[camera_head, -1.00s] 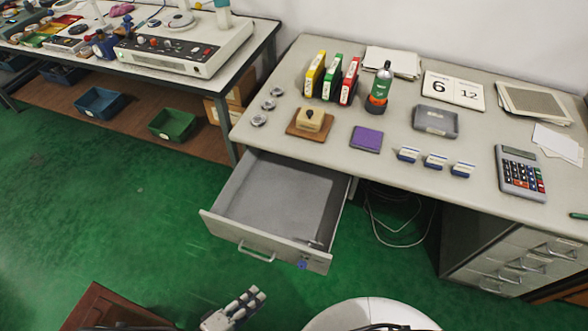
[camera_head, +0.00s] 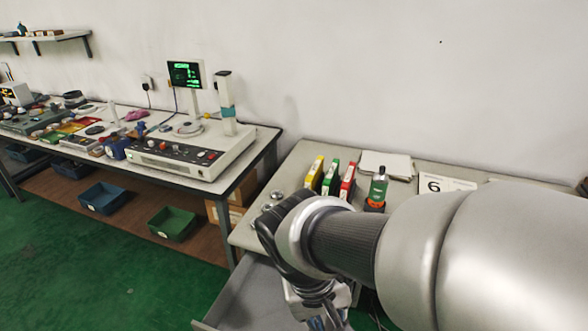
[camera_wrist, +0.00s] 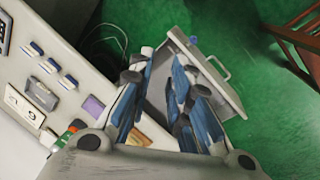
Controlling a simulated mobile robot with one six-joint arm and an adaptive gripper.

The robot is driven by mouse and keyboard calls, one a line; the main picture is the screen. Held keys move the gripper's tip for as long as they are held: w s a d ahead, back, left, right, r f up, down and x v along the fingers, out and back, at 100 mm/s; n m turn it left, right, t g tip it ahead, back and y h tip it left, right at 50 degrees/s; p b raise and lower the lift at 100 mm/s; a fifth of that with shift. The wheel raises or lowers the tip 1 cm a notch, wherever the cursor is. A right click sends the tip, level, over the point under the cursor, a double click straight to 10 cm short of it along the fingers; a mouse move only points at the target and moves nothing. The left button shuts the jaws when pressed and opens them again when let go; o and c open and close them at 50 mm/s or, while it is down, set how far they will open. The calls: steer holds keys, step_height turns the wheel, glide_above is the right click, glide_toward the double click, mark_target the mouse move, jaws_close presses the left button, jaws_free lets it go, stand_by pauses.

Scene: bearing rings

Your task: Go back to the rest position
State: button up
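My gripper (camera_wrist: 165,105) is open in the wrist view, its two blue-padded fingers apart with nothing seen held between them. In the head view my arm reaches across from the right over the desk, and the gripper is at the bottom, partly cut off. The desk drawer (camera_head: 240,295) stands pulled out below the arm. The drawer also shows beyond the fingers in the wrist view (camera_wrist: 213,85). A small metal ring (camera_head: 277,195) lies at the desk's left edge; the arm partly covers this area.
Yellow, green and red binders (camera_head: 330,178) and a green bottle (camera_head: 378,187) stand behind the arm. The side bench (camera_head: 262,138) carries a control box (camera_head: 180,150). A brown wooden chair (camera_wrist: 300,40) is on the green floor. A purple pad (camera_wrist: 93,107) lies on the desk.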

steer(key=s+d+r+m+t+y, duration=0.2)
steer(key=s+d+r+t, duration=0.2)
steer(key=s+d+r, duration=0.2)
steer(key=shift+s+d+r+y, duration=0.2)
steer(key=shift+d+r+y, duration=0.25)
steer(key=shift+d, duration=0.6)
